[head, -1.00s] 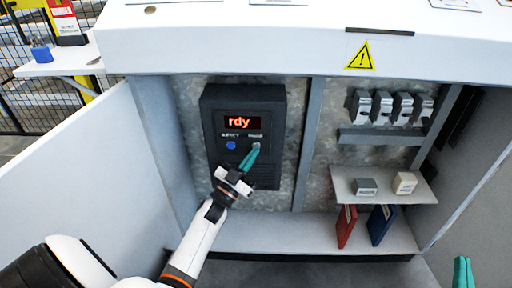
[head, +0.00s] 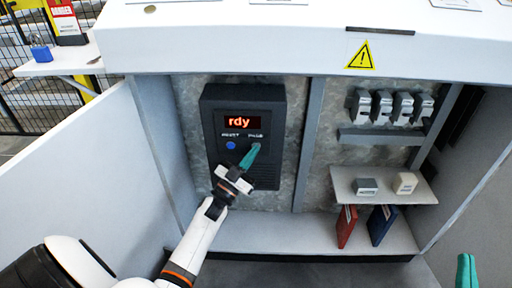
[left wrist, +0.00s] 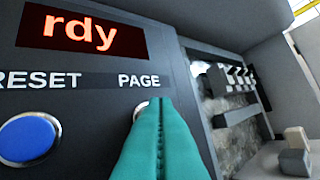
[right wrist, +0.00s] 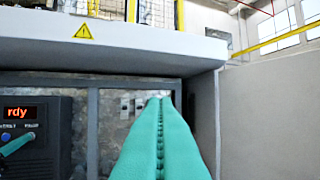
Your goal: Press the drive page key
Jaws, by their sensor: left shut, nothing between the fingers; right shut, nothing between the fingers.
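The dark drive unit (head: 214,105) is mounted on the cabinet's back panel, and its red display (head: 242,121) reads "rdy". The grey page key (left wrist: 140,107) sits under the PAGE label, right of the blue reset key (left wrist: 28,138). My left gripper (head: 252,153) is shut and empty, with its teal fingertips at the page key. In the left wrist view the fingers (left wrist: 160,104) cover most of that key; I cannot tell whether they touch it. My right gripper (head: 465,262) is shut and empty at the lower right, away from the drive.
Right of the drive are a cabinet post (head: 308,145), several grey breakers (head: 382,106) and a shelf (head: 350,190) with two small blocks. A red binder (head: 346,226) and a blue binder (head: 381,224) stand below. The white cabinet door (head: 95,165) stands open at left.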

